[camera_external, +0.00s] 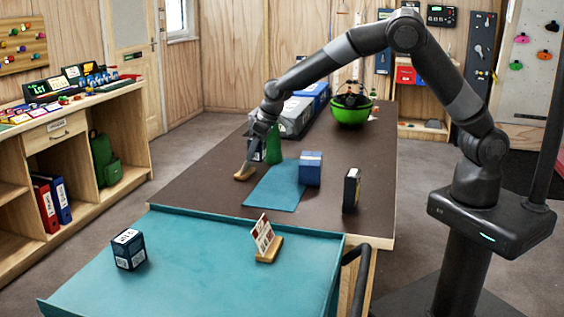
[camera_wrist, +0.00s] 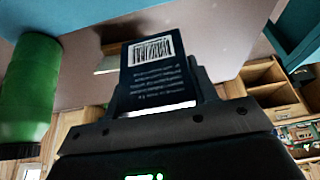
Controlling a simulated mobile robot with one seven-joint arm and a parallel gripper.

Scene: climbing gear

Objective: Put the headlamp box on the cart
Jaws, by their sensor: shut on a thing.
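My gripper (camera_external: 258,140) is over the far left part of the brown table (camera_external: 215,168), shut on a dark navy box (camera_wrist: 152,75). The box shows a white barcode label and small pale print in the wrist view. I take it to be the headlamp box, though its name cannot be read. In the external view my gripper and the green bottle partly hide it, and I cannot tell whether it touches the table. The cart (camera_external: 205,286), with a teal top, stands at the near end of the table. A dark blue box (camera_external: 129,252) and a small sign on a wooden stand (camera_external: 267,245) are on it.
The green bottle (camera_external: 273,146) stands close beside the held box. A wooden piece (camera_external: 244,172) lies nearby. A blue box (camera_external: 310,170) stands at a teal mat (camera_external: 272,188), with an upright black box (camera_external: 351,190) to the right. The cart's middle and left back are bare.

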